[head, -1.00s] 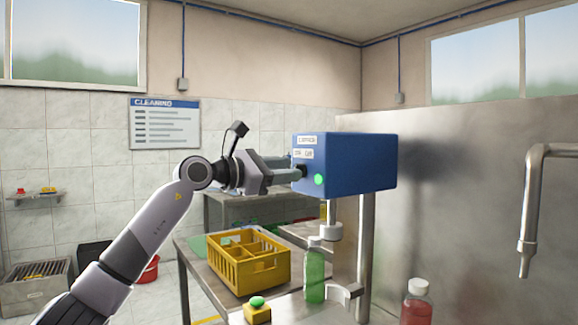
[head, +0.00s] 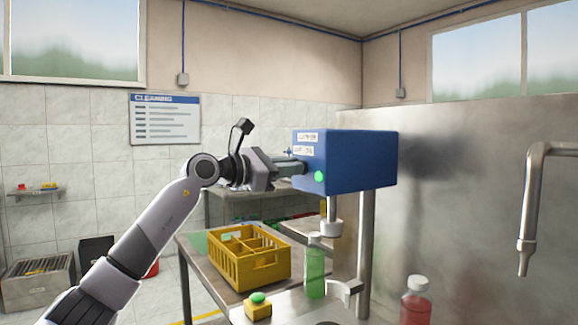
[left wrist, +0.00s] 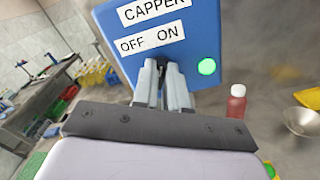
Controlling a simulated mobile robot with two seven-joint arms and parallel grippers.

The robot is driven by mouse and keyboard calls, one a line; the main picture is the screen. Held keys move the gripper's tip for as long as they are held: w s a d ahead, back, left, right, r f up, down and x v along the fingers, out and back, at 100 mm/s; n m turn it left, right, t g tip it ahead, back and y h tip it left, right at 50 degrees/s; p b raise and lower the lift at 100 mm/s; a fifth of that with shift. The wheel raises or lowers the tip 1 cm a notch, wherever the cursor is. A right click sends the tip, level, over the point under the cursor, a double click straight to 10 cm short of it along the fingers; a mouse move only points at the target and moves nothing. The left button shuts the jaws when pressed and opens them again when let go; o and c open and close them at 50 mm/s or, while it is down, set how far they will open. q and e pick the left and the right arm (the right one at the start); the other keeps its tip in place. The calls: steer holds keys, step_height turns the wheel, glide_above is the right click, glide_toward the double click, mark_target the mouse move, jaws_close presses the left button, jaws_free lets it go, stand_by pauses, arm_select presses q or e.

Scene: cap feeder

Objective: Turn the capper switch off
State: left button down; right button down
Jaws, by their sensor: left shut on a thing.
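The capper is a blue box (head: 360,160) on a metal post, with a label reading CAPPER and an OFF and ON label. Its front also shows in the left wrist view (left wrist: 203,22). A round green light (head: 320,176) glows on its front. The dark switch (left wrist: 173,72) sits below the OFF/ON label, mostly hidden between the fingers. My left gripper (head: 300,167) is at the capper's front face, shut on the switch; its fingers also show in the left wrist view (left wrist: 165,82). Which way the switch is set cannot be told. My right gripper is not in view.
A green bottle (head: 316,270) stands under the capping head (head: 332,229). A yellow crate (head: 262,268) and a yellow block with a green button (head: 258,308) are left of it. A red bottle (head: 416,304) stands at the right, near a metal spout (head: 525,245).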

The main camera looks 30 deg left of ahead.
arm_select(q)
steer(key=shift+w+a+n+p, duration=0.1)
steer(key=shift+a+n+p, duration=0.05)
steer(key=shift+n+p, duration=2.3)
steer(key=shift+w+a+n+p, duration=0.1)
steer(key=shift+n+p, duration=1.5)
steer(key=shift+n, duration=1.65)
steer(key=shift+f, duration=0.1)
steer(key=c, duration=1.2)
jaws_free()
steer(key=shift+o, duration=0.2)
steer(key=shift+s, duration=0.1)
steer(key=b+v, duration=0.2)
steer(key=v, duration=0.5)
steer(key=shift+b, duration=0.4)
